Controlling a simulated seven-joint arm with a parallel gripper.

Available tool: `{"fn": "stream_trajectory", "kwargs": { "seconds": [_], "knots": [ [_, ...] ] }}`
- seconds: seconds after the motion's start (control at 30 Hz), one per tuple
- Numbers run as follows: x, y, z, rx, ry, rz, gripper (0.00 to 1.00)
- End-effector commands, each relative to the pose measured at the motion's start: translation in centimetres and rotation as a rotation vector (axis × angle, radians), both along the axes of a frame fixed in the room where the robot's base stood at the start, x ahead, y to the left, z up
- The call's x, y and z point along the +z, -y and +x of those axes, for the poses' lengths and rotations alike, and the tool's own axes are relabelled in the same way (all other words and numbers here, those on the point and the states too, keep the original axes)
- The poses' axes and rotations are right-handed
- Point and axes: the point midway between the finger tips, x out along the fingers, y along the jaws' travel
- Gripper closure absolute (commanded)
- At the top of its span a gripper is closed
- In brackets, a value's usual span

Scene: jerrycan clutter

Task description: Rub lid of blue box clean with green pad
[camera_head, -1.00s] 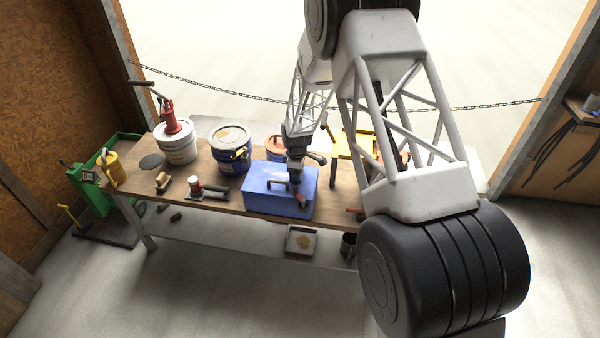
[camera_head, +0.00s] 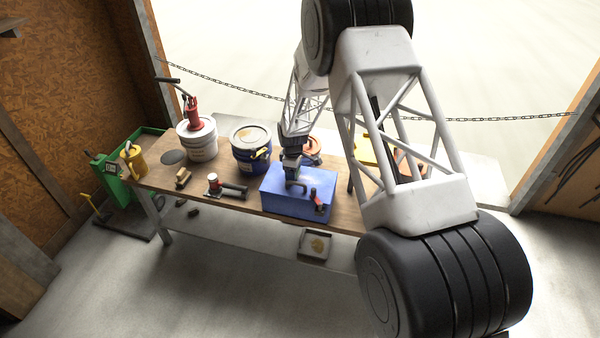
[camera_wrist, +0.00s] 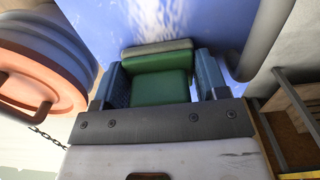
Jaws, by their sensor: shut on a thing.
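The blue box (camera_head: 285,205) stands near the front edge of the workbench. Its blue lid (camera_wrist: 105,20) fills the top of the wrist view, with a whitish smeared patch (camera_wrist: 205,22) on it. My gripper (camera_head: 291,183) is over the rear left part of the lid in the head view. In the wrist view my gripper (camera_wrist: 160,85) is shut on the green pad (camera_wrist: 160,88), which sits between both fingers. The pad is at the lid, but its underside is hidden, so contact cannot be told for sure. A grey curved bar (camera_wrist: 262,42) lies just right of the fingers.
An orange-lidded bucket (camera_wrist: 40,80) is close on the left in the wrist view. A blue bucket (camera_head: 250,152), a white bucket with a red pump (camera_head: 198,140), a brush (camera_head: 183,177) and a red-and-black tool (camera_head: 228,188) share the workbench (camera_head: 180,197).

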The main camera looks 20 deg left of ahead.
Motion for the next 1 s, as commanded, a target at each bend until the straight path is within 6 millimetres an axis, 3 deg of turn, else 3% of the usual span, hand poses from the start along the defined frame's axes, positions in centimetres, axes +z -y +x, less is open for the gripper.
{"fn": "stream_trajectory", "kwargs": {
  "seconds": [0.47,0.57,0.67,1.0],
  "knots": [
    [-0.4,-4.4,-0.1,0.002,-0.001,-0.001,0.70],
    [0.4,-4.6,0.0,0.001,-0.001,-0.001,0.70],
    [2.9,-4.6,0.0,0.001,0.002,0.001,0.70],
    [5.9,-4.5,0.0,0.000,0.000,0.000,0.70]
  ]
}}
